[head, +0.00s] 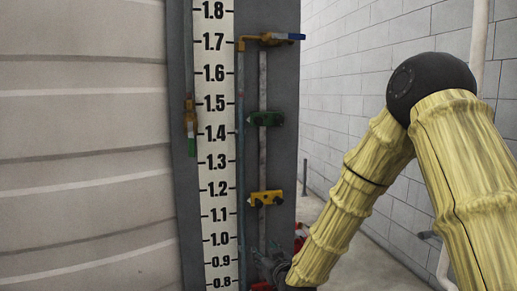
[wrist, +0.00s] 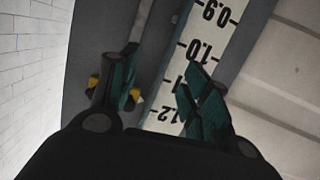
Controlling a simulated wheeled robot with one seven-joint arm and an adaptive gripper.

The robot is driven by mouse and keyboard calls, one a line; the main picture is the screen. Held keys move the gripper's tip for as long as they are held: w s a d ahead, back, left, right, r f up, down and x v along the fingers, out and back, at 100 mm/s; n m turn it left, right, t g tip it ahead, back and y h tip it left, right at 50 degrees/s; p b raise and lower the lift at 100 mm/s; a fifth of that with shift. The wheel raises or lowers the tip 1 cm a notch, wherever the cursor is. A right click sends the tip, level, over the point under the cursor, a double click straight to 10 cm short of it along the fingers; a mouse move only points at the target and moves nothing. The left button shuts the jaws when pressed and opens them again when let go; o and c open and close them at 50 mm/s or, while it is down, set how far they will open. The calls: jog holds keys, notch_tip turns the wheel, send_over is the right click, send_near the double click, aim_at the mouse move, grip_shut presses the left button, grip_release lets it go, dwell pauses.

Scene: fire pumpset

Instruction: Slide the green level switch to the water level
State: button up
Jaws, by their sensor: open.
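The green level switch (head: 266,118) sits on a vertical rail right of the white scale (head: 220,130), between marks 1.4 and 1.5. A thin bluish tube (head: 240,150) runs between scale and rail; I cannot tell a water line in it. My gripper (head: 272,262) is low on the rail, near 0.9 to 1.0, well below the green switch and apart from it. In the wrist view my gripper (wrist: 162,88) is open, with dark teal fingers spread and nothing visible between them. The green switch is not seen there.
A yellow switch (head: 265,198) sits on the rail near 1.2, above my gripper; it shows partly behind a finger in the wrist view (wrist: 94,82). A red part (head: 262,286) is below. A yellow-and-green fitting (head: 191,125) hangs left of the scale. A block wall stands right.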

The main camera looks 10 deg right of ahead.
jog(key=w+r+t, duration=0.2)
jog(key=r, duration=0.8)
jog(key=w+r+t, duration=0.2)
jog(key=r, duration=0.8)
jog(key=t+p, duration=0.2)
jog(key=t, duration=0.1)
send_near(259, 121)
jog(key=p+x, duration=0.3)
jog(key=x, duration=0.5)
jog(key=shift+w+d+r, duration=0.1)
jog(key=shift+w+r, duration=0.1)
jog(key=shift+w, duration=0.15)
jog(key=shift+p+x, duration=0.3)
jog(key=shift+x, duration=0.6)
jog(key=shift+f, duration=0.15)
jog(key=shift+w, duration=0.1)
grip_shut()
